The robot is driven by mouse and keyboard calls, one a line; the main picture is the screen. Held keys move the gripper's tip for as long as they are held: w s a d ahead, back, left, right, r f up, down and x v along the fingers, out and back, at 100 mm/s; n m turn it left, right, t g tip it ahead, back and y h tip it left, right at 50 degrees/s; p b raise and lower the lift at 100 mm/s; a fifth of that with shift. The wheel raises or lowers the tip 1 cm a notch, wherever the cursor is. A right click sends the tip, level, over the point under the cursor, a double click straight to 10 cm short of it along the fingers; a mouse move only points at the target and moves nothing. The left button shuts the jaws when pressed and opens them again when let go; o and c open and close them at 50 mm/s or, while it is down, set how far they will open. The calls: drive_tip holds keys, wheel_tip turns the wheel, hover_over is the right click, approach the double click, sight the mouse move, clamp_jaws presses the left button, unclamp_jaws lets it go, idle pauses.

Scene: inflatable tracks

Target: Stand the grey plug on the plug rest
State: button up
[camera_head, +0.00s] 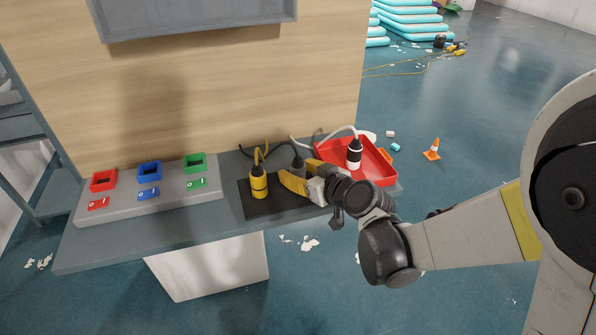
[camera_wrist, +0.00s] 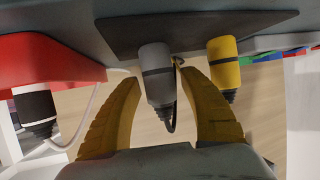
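The grey plug (camera_head: 298,165) stands upright at the back of a flat dark mat (camera_head: 245,205), probably the plug rest, with its cable on top. In the wrist view the grey plug (camera_wrist: 157,75), with a dark band, lies between the two yellow fingers of my gripper (camera_wrist: 158,75). The fingers are spread, one on each side of it, with a narrow gap at the left tip; contact at the right tip is unclear. In the head view my gripper (camera_head: 298,178) reaches in low from the right and partly hides the plug and mat.
A yellow plug (camera_head: 258,183) stands on the mat, left of my gripper. A white and black plug (camera_head: 354,154) stands in a red tray (camera_head: 378,172) to the right. A grey panel (camera_head: 150,205) with red, blue and green sockets is at left. A wooden wall rises behind.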

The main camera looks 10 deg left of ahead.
drive_tip(key=shift+r, duration=0.2)
drive_tip(key=shift+s+d+r+p, duration=0.15)
drive_tip(key=shift+d+r+p, duration=0.05)
drive_tip(key=shift+p, duration=0.15)
drive_tip(key=s+d+r+m+h+p, duration=0.1)
drive_tip(key=s+d+r+m+h, duration=0.1)
drive_tip(key=s+d, duration=0.5)
drive_tip(key=s+d+r+m+g+h+p, duration=0.1)
drive_tip(key=s+d+r+m+h, duration=0.2)
drive_tip(key=d, duration=1.2)
drive_tip(key=s+d+r+m+g+h+p, duration=0.1)
drive_tip(key=s+d+r+m+h, duration=0.2)
drive_tip(key=s+d, duration=0.7)
drive_tip(key=shift+s+d+m+h, duration=0.3)
drive_tip(key=shift+d+m+h, duration=0.55)
drive_tip(key=shift+h, duration=0.25)
